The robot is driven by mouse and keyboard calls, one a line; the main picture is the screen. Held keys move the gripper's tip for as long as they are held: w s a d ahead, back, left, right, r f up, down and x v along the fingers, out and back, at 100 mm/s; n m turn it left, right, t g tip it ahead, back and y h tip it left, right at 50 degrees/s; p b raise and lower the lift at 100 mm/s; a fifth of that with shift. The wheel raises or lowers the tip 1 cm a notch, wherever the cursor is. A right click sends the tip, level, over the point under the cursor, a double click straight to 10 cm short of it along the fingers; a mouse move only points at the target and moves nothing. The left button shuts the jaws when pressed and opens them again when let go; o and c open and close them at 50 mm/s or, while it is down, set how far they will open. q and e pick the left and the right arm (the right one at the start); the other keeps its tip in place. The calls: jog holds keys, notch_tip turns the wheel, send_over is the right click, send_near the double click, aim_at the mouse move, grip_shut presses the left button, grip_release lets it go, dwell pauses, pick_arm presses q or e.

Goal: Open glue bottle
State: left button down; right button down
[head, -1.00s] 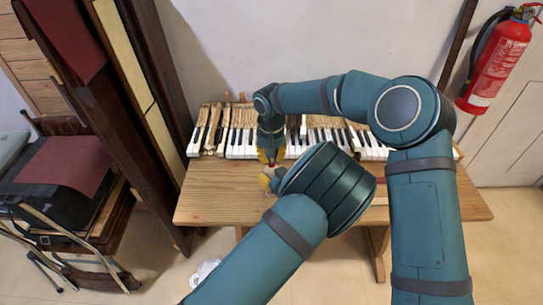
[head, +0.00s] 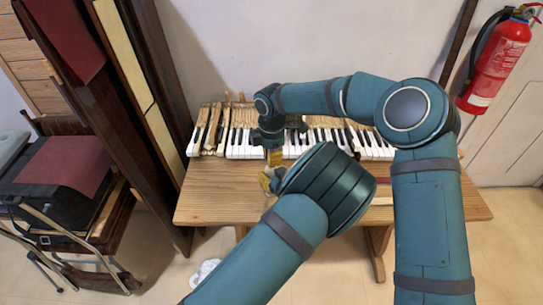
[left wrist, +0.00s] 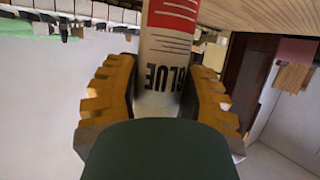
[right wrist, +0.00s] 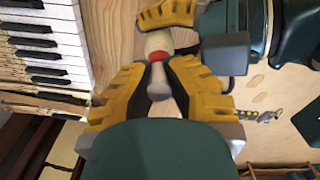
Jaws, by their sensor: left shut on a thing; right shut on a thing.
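The glue bottle (left wrist: 168,45) is white with a red label and black GLUE lettering, upside down in the left wrist view. My left gripper (head: 268,180) is shut around its body, with yellow fingers on both sides. My right gripper (head: 275,158) is just beyond it, pointing down. In the right wrist view the right fingers are closed on a pale cap-like end (right wrist: 158,82), with a red band and a pale rounded part beyond it. One left finger shows close beyond that. Whether the cap is apart from the bottle cannot be told; in the head view the bottle is mostly hidden.
The table's left front is clear. A dark wooden frame (head: 120,110) stands left of the table, and a red fire extinguisher (head: 496,62) hangs at the right.

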jog(key=shift+s+r, duration=0.1)
jog(key=shift+r, duration=0.1)
dwell(0.6)
jog(key=shift+r, duration=0.85)
jog(key=shift+r, duration=0.1)
jog(key=shift+r, duration=1.95)
pick_arm(q)
jog(key=shift+c, duration=2.2)
grip_release()
jog(key=shift+s+d, duration=0.1)
